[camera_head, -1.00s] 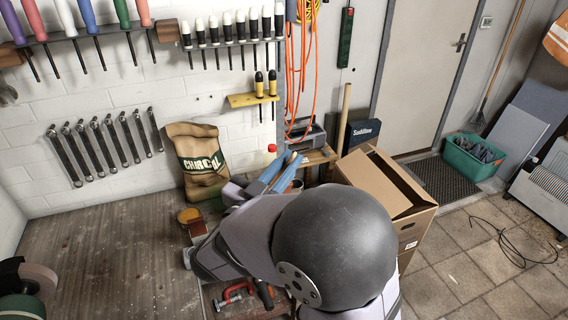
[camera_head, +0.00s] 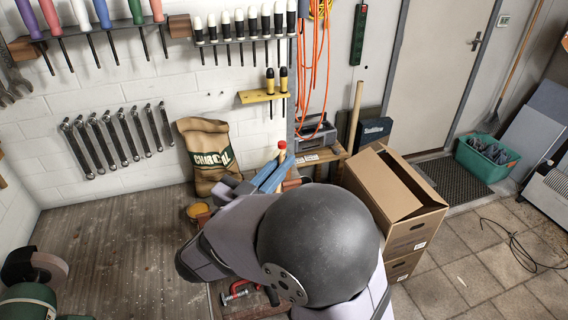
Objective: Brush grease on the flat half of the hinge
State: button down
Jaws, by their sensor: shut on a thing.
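My gripper (camera_head: 267,176) is at the far end of my arm, near the back of the bench. Its two blue fingers point up and to the right, away from the camera. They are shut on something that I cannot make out. A small red-topped item (camera_head: 282,145) shows at the fingertips; I cannot tell whether it is held or stands behind them. A round tin with an orange-yellow top (camera_head: 196,210) stands left of my arm, partly covered by it; I cannot tell whether it holds grease. I cannot pick out the hinge or a brush; my arm covers much of that area.
A charcoal bag (camera_head: 207,157) leans on the wall behind the tin. A red clamp (camera_head: 236,291) lies in front of my arm. Cardboard boxes (camera_head: 402,195) stand to the right. The wooden bench (camera_head: 110,255) is largely clear at left. Wrenches (camera_head: 110,140) hang on the wall.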

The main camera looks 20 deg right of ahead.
jog(key=a, duration=0.3)
jog(key=shift+a, duration=0.25)
jog(key=shift+w, duration=0.1)
jog(key=shift+w+d+f, duration=0.1)
jog(key=shift+w+d, duration=0.15)
jog(key=shift+d, duration=0.7)
jog(key=shift+w+d+f, duration=0.1)
jog(key=shift+w+d, duration=0.15)
jog(key=shift+d, duration=0.7)
jog(key=d, duration=0.3)
jog(key=shift+d, duration=0.35)
